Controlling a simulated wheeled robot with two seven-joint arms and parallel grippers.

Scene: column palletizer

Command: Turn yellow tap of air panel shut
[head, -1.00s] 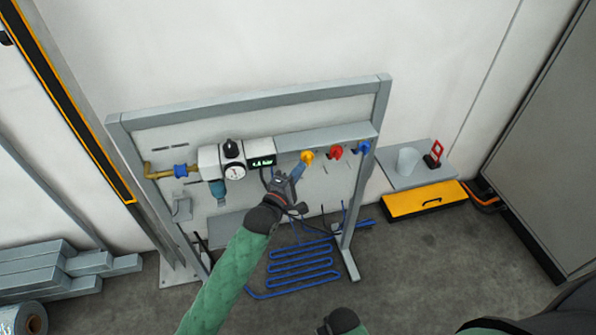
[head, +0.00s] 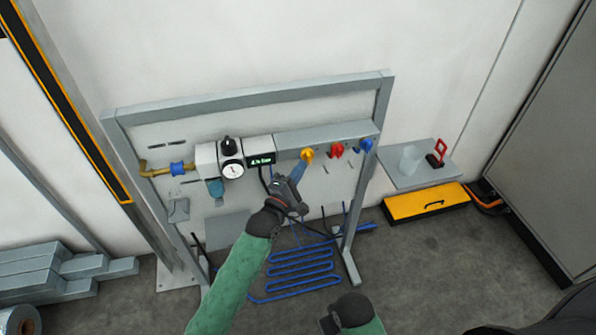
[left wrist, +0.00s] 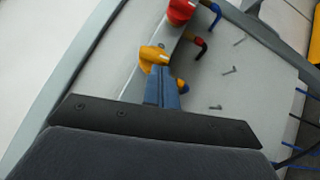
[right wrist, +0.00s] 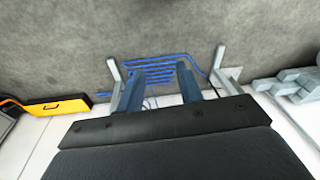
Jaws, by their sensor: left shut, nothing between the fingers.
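The yellow tap (head: 307,154) sits on the grey manifold of the air panel (head: 250,100), left of a red tap (head: 336,151) and a blue tap (head: 365,146). My left gripper (head: 301,172) is shut and empty, its fingertips at the yellow tap's lower side. In the left wrist view the shut blue fingers (left wrist: 164,82) reach up to the yellow tap (left wrist: 153,56) and partly hide it; whether they touch cannot be told. My right gripper (right wrist: 156,82) is open and empty in its wrist view, pointing toward the floor and the panel's feet.
A gauge (head: 232,169) and a lit display (head: 260,157) sit left of the taps. Coiled blue hose (head: 300,268) lies below the panel. A shelf with a cup (head: 411,158) and a yellow case (head: 426,202) stand right. Grey beams (head: 50,275) lie left.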

